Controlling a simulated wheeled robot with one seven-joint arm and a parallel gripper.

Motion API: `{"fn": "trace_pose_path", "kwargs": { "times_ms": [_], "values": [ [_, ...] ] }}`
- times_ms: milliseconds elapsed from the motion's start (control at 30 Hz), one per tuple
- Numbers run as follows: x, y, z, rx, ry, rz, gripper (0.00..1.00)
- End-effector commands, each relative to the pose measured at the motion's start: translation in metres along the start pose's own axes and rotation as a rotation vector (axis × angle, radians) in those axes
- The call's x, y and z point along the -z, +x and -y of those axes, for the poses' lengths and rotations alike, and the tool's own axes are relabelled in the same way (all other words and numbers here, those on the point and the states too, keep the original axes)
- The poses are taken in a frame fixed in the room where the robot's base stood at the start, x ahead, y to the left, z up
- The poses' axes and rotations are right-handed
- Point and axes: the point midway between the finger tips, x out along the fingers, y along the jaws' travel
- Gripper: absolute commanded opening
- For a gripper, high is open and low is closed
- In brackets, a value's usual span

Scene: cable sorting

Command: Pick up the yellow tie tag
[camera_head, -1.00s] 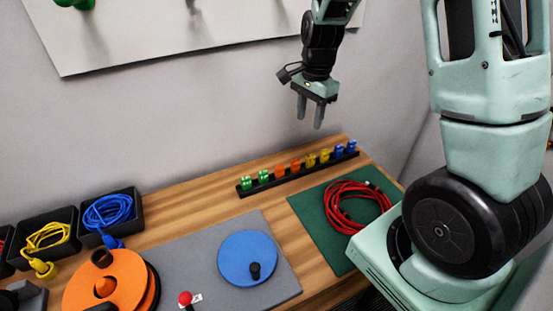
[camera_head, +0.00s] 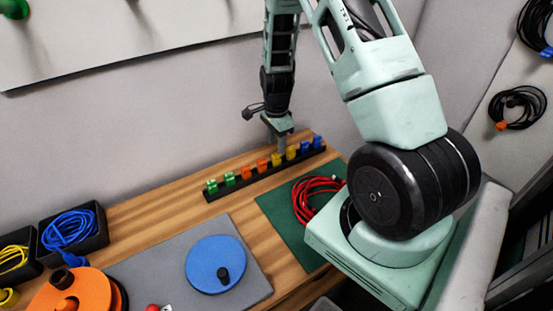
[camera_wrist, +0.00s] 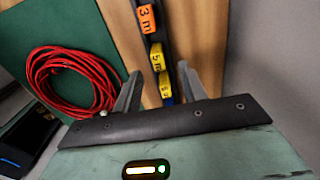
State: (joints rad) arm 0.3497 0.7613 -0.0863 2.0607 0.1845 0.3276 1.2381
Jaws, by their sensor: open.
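Two yellow tie tags sit side by side in the black rack (camera_head: 226,191) on the wooden table. One yellow tag (camera_head: 291,153) and the other yellow tag (camera_head: 304,147) stand between orange and blue tags. In the wrist view a yellow tag marked 5 m (camera_wrist: 157,56) and the second yellow tag (camera_wrist: 165,85) lie between my fingers. My gripper (camera_head: 277,144) is open and empty, pointing down over the rack near the orange and yellow tags. Its fingers (camera_wrist: 160,70) also show in the wrist view, apart on either side of the row. I cannot tell whether they touch anything.
Orange tags (camera_head: 262,165), green tags (camera_head: 230,179) and blue tags (camera_head: 317,141) share the rack. A red coiled cable (camera_head: 308,198) lies on a green mat (camera_head: 285,221). A blue disc (camera_head: 215,265) lies on a grey mat (camera_head: 180,245). The wall rises close behind the rack.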

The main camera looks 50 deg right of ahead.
Motion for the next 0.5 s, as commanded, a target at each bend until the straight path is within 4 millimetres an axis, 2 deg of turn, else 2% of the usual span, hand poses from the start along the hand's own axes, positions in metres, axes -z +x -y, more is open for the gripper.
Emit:
{"fn": "trace_pose_path", "kwargs": {
  "times_ms": [233,500],
  "values": [
    [-0.001,0.015,-0.001,-0.002,-0.001,0.001,0.42],
    [0.000,0.050,-0.004,-0.002,-0.001,0.001,0.42]
  ]
}}
